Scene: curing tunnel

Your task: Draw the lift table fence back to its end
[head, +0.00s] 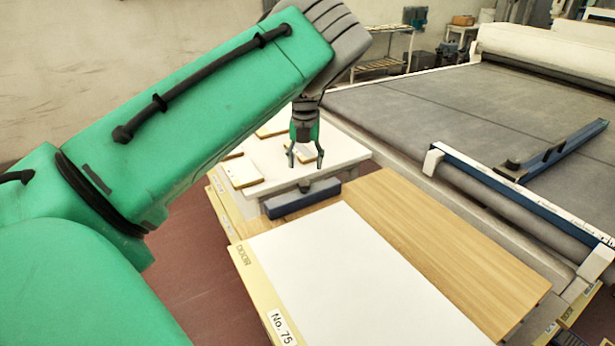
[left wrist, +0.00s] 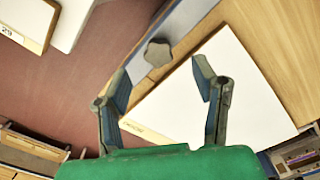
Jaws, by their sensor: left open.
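The lift table fence (head: 302,201) is a short blue-grey bar with a dark knob (head: 306,186) on its far side. It lies across the wooden table top (head: 400,220), at the far edge of a white panel (head: 340,270). In the left wrist view the fence (left wrist: 186,38) runs diagonally, and its star-shaped grey knob (left wrist: 157,53) shows between and just beyond my fingertips. My left gripper (head: 305,164) is open, pointing down, and appears above the knob with nothing between its fingers. My right gripper is out of view.
A white table (head: 345,148) with several small panels stands behind the fence. A wide grey conveyor bed (head: 440,105) lies to the right, with a long blue bar (head: 560,150) across it and a roller (head: 500,205) along its near edge. The wood right of the white panel is bare.

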